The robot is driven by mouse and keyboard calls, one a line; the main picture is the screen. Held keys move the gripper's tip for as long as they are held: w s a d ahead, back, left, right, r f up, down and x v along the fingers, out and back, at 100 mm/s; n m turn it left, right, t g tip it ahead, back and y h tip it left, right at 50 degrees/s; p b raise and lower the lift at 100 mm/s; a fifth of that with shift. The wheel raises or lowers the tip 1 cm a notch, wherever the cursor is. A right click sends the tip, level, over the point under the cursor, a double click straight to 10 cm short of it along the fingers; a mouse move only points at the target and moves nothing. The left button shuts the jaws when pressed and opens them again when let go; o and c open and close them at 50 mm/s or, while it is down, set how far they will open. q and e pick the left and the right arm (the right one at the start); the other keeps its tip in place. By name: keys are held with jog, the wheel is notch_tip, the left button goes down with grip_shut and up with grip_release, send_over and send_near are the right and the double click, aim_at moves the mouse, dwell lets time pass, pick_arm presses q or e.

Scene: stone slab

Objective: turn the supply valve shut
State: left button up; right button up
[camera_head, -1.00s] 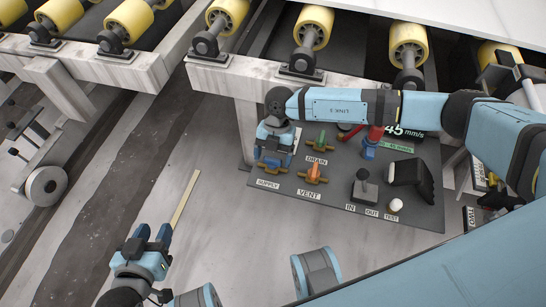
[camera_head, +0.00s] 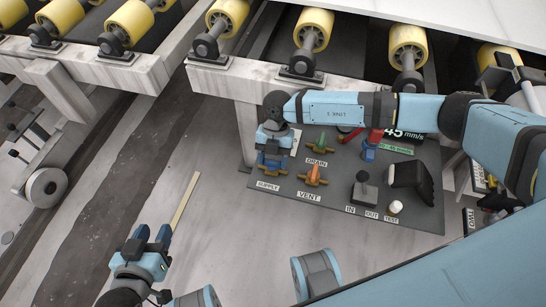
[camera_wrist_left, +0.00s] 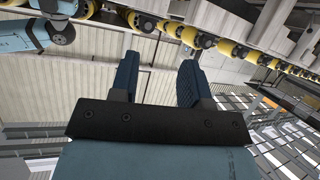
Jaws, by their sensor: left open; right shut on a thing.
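The supply valve (camera_head: 283,171) is at the left end of the dark control panel, above its SUPPLY label (camera_head: 268,186). Its brass pipe ends show, but its handle is mostly hidden by my right gripper (camera_head: 271,161). That gripper points down from above and is shut on the valve's handle. My left gripper (camera_head: 152,233) is open and empty over the pale floor, left of the panel. Its two spread fingers also show in the left wrist view (camera_wrist_left: 158,75).
The orange vent valve (camera_head: 313,175) and green drain valve (camera_head: 320,142) stand close right of the supply valve. A black lever (camera_head: 364,190) and white knob (camera_head: 395,206) are further right. A tan strip (camera_head: 185,201) lies near my left gripper. Yellow rollers (camera_head: 313,27) run behind.

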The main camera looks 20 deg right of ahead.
jog(key=n+h+p, duration=0.1)
jog(key=n, duration=0.3)
jog(key=shift+w+r, duration=0.1)
jog(key=n+h, duration=0.2)
jog(key=n, duration=0.2)
jog(key=shift+a, duration=0.1)
jog(key=n+h, duration=0.1)
jog(key=n, duration=0.4)
jog(key=shift+h, duration=0.4)
jog(key=shift+a+n+t+h+b, duration=0.1)
jog(key=shift+n+t+h+b, duration=0.25)
jog(key=shift+n, duration=0.7)
jog(key=shift+n+t+h, duration=0.15)
jog(key=shift+n+t, duration=0.3)
jog(key=shift+n, duration=0.6)
jog(key=o, duration=0.9)
jog(key=p+v, duration=0.2)
jog(key=v, duration=1.1)
jog(key=shift+a+r, duration=0.25)
jog(key=shift+r, duration=0.05)
